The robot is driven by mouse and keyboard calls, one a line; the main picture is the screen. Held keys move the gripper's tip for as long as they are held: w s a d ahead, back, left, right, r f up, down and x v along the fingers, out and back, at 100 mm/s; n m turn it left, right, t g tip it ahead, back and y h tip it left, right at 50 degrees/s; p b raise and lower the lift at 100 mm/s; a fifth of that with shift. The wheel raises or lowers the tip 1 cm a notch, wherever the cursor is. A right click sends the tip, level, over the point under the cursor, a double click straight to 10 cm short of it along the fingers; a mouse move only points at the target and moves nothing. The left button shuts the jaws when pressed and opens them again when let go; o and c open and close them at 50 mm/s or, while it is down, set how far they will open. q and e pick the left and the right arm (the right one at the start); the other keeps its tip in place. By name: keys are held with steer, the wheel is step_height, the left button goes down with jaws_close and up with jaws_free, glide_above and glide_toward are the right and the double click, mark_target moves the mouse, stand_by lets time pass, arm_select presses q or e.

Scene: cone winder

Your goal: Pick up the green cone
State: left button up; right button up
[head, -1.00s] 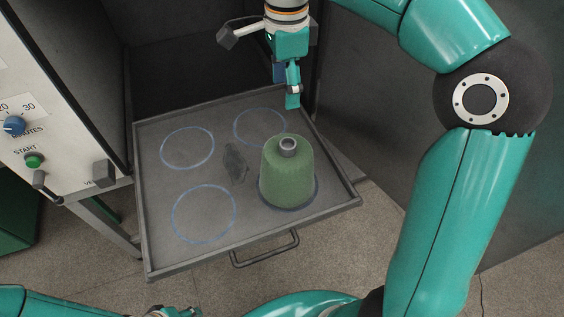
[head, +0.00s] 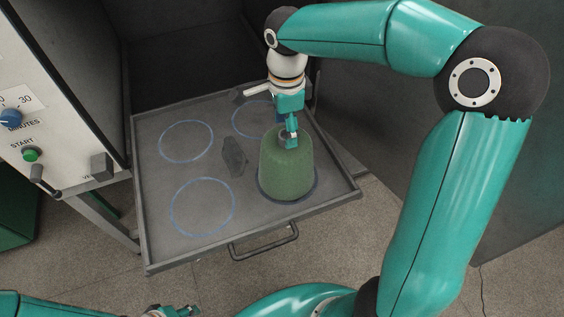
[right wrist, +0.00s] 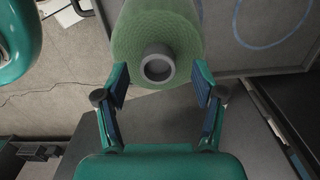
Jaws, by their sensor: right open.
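The green cone (head: 286,172) stands upright on the tray (head: 161,257), inside the front right ring. In the right wrist view the cone (right wrist: 150,22) shows from above, with its grey hollow tip (right wrist: 157,66) between and just ahead of the fingertips. My right gripper (head: 289,140) is over the cone's top and hides its tip in the head view. In the right wrist view my right gripper (right wrist: 160,82) is open, with a finger on each side of the tip and nothing held. My left gripper (head: 178,311) shows only partly at the bottom edge; its jaws are unclear.
The tray has a raised rim and a front handle (head: 264,243). A control panel (head: 52,110) with knob and green button stands at left. A dark wall is close on the right.

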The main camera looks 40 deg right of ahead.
steer(key=shift+f, duration=1.35)
steer(key=shift+r, duration=0.1)
jaws_close()
